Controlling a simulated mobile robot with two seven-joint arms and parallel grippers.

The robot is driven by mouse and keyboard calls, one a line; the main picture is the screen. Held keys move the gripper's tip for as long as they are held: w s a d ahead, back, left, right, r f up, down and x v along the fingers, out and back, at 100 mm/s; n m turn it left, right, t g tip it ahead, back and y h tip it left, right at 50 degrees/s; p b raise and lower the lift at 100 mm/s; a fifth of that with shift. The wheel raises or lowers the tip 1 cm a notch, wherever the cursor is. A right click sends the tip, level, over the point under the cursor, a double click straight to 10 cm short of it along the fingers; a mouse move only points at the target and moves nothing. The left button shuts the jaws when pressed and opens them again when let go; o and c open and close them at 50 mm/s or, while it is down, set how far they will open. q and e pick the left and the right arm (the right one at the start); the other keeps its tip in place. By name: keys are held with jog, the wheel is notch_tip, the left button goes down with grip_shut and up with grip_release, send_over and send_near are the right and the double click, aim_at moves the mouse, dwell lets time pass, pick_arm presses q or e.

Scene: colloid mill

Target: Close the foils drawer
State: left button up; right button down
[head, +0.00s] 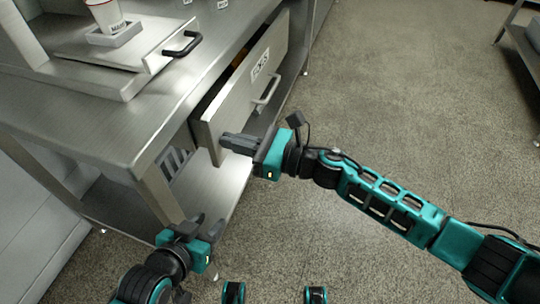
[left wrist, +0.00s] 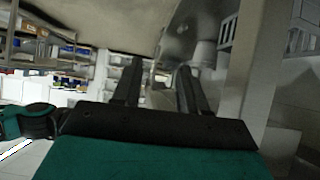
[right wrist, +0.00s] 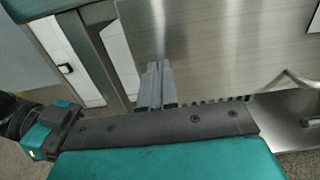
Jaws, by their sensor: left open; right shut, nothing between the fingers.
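The foils drawer (head: 232,103) is pulled out from under the steel table in the head view, its labelled front facing right. A bar handle (head: 267,95) sits on that front. My right gripper (head: 224,141) is shut and empty, its tips at the near end of the drawer front, away from the handle. In the right wrist view its closed fingers (right wrist: 155,68) lie against the steel front (right wrist: 225,45); I cannot tell if they touch. My left gripper (head: 188,224) is open and empty, low beside the table's near corner. Its spread fingers show in the left wrist view (left wrist: 160,72).
The steel table (head: 110,125) has a lower shelf (head: 232,170) and a near leg (head: 158,192). On top, a second tray-like drawer with a black handle (head: 182,44) carries a paper cup (head: 106,14).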

jog(key=b+x, duration=0.1)
jog(key=x, duration=0.3)
jog(key=shift+w+a, duration=0.1)
jog(key=shift+a, duration=0.2)
pick_arm(q)
jog(key=shift+w+d+f, duration=0.15)
jog(key=shift+d, duration=0.35)
pick_arm(e)
jog(key=shift+a+r, duration=0.15)
jog(key=shift+a, duration=0.05)
pick_arm(q)
jog(key=shift+b, duration=0.3)
pick_arm(e)
jog(key=shift+w, duration=0.1)
